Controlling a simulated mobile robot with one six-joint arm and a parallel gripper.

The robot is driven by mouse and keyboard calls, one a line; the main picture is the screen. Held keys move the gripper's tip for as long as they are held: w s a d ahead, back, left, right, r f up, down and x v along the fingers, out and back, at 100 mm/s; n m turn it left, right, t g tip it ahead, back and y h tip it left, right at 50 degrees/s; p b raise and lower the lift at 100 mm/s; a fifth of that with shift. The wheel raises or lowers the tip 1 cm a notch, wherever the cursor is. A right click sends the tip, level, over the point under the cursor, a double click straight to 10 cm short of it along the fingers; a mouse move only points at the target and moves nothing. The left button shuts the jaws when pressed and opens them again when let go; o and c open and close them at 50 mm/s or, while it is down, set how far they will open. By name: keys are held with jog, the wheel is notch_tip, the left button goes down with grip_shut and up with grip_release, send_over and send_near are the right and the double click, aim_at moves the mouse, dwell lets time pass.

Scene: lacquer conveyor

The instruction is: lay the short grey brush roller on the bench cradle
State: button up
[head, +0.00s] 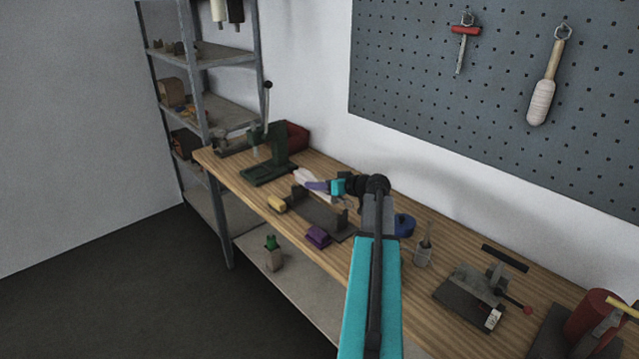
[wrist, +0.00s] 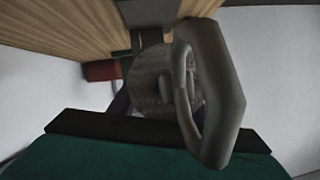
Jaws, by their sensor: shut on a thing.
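The short grey brush roller (wrist: 148,82) shows in the wrist view as a mottled grey cylinder, partly covered by a pale grey loop-shaped part in front. My gripper (head: 312,185) is shut on it, over the back half of the bench; its fingertips and the roller are too small to separate clearly in the head view. The bench cradle (head: 315,216) appears to be the dark plate with short uprights, just below and in front of my gripper in the head view. I cannot tell the height of the roller above the bench.
A dark green press (head: 278,150) stands left of my gripper. A yellow block (head: 276,203) and a purple block (head: 317,237) lie at the bench's front edge. A blue round thing (head: 404,226), a small pot (head: 423,255) and a clamp-like fixture (head: 475,293) stand to the right.

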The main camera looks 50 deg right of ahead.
jog(key=shift+f, duration=2.05)
jog(key=shift+f+b, duration=0.6)
jog(key=shift+b, duration=0.5)
jog(key=shift+f+b, duration=0.1)
jog(key=shift+b, duration=0.7)
jog(key=o, duration=1.4)
jog(key=shift+s, duration=0.1)
jog(key=b+v, duration=0.4)
jog(key=v, duration=0.9)
jog(key=shift+s, duration=0.3)
